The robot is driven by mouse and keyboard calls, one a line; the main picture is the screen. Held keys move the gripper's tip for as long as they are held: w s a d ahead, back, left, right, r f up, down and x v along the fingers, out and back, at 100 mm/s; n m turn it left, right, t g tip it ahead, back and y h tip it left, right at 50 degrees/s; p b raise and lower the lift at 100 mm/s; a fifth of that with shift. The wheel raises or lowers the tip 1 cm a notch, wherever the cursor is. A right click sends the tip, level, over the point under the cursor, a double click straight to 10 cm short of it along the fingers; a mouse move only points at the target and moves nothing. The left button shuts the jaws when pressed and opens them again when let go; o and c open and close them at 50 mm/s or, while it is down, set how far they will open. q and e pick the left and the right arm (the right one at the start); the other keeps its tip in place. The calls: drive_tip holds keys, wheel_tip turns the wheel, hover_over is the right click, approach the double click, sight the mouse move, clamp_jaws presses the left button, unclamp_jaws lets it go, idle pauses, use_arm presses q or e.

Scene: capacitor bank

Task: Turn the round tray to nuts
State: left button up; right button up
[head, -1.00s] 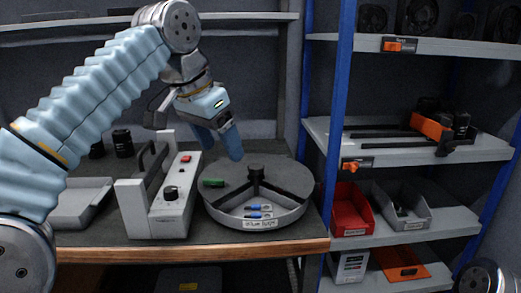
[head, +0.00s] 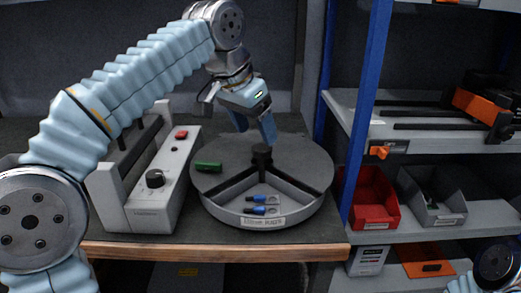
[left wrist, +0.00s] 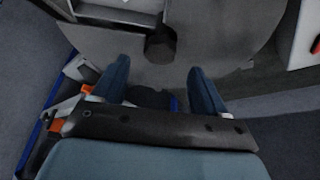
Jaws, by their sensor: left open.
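The round grey tray (head: 222,152) stands on the bench. It has a dark central hub (head: 262,157) and an open front compartment holding blue-ended lugs (head: 261,204). A small label (head: 263,222) faces front; I cannot read it surely. A green handle (head: 208,167) sits on the cover at left. My left gripper (head: 254,133) is open above the rear of the tray, its fingers pointing down behind the hub. In the left wrist view, the open left gripper (left wrist: 160,66) is empty, with the hub (left wrist: 160,44) just beyond its fingertips. My right gripper is out of view.
A grey device with a black knob (head: 155,179) stands close left of the tray. A shelf rack with a blue post (head: 361,110) is close right. It holds a red bin (head: 374,198) and a grey bin (head: 432,198). The bench's wooden front edge (head: 215,251) is near.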

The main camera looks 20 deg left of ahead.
sight(262, 147)
use_arm(q)
drive_tip(key=b+x, duration=0.1)
drive_tip(key=x, duration=0.3)
drive_tip(key=shift+w+f, duration=0.1)
drive_tip(key=shift+f, duration=0.25)
drive_tip(key=shift+c, duration=0.5)
clamp_jaws()
